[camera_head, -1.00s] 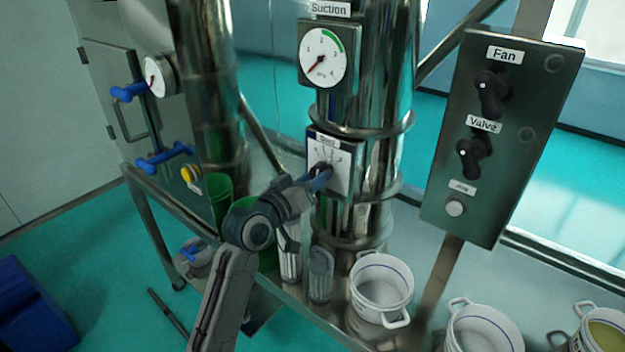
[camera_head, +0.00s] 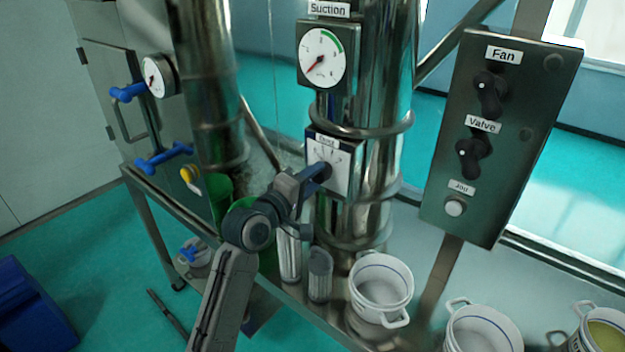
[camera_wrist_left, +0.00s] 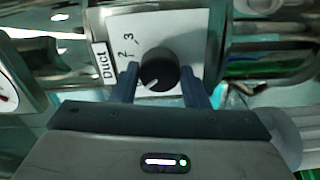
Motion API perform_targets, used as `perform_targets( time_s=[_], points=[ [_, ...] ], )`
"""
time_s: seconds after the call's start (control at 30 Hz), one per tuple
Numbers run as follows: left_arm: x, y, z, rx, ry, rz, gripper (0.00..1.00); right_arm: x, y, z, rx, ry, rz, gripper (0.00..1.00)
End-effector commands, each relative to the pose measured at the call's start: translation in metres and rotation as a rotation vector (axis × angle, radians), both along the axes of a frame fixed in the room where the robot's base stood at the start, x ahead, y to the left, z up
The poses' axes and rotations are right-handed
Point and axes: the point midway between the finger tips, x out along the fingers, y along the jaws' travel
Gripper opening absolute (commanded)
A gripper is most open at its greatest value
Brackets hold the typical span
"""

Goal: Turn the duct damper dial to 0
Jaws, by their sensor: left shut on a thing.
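The duct damper dial is a black round knob (camera_wrist_left: 160,66) on a white plate labelled "Duct" (camera_wrist_left: 188,40), mounted on the steel duct. In the head view the plate (camera_head: 342,172) sits below the suction gauge. My left gripper (camera_head: 320,174) reaches the plate from the lower left. In the left wrist view its blue fingers (camera_wrist_left: 160,86) stand on either side of the knob, shut on it. The knob's white mark points down and left in that view. The numerals 2 and 3 show; the others are hidden or unreadable.
The suction gauge (camera_head: 322,58) is above the plate. A control panel (camera_head: 505,135) with fan and valve knobs stands to the right. White pots (camera_head: 382,290) and grey cylinders (camera_head: 320,275) stand on the bench below. Blue-handled valves (camera_head: 165,158) are at left.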

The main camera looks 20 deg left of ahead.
Motion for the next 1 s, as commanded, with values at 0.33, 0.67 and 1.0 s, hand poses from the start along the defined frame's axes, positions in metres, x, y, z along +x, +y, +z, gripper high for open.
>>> perform_targets(
  time_s=[0.33,0.67,1.0],
  points=[
    [0.0,0.0001,-0.0001,-0.138,0.05,0.0,0.18,0.0002,-0.0034,0.0002,-0.004,0.0,0.002,0.36],
    [0.0,0.0,-0.0002,-0.166,0.061,0.0,0.18,0.0001,-0.0045,0.0002,-0.005,0.0,0.001,0.36],
    [0.0,0.0,-0.0003,-0.166,0.061,0.0,0.58,0.0001,-0.0042,0.0002,-0.004,0.0,0.002,0.36]
  ],
)
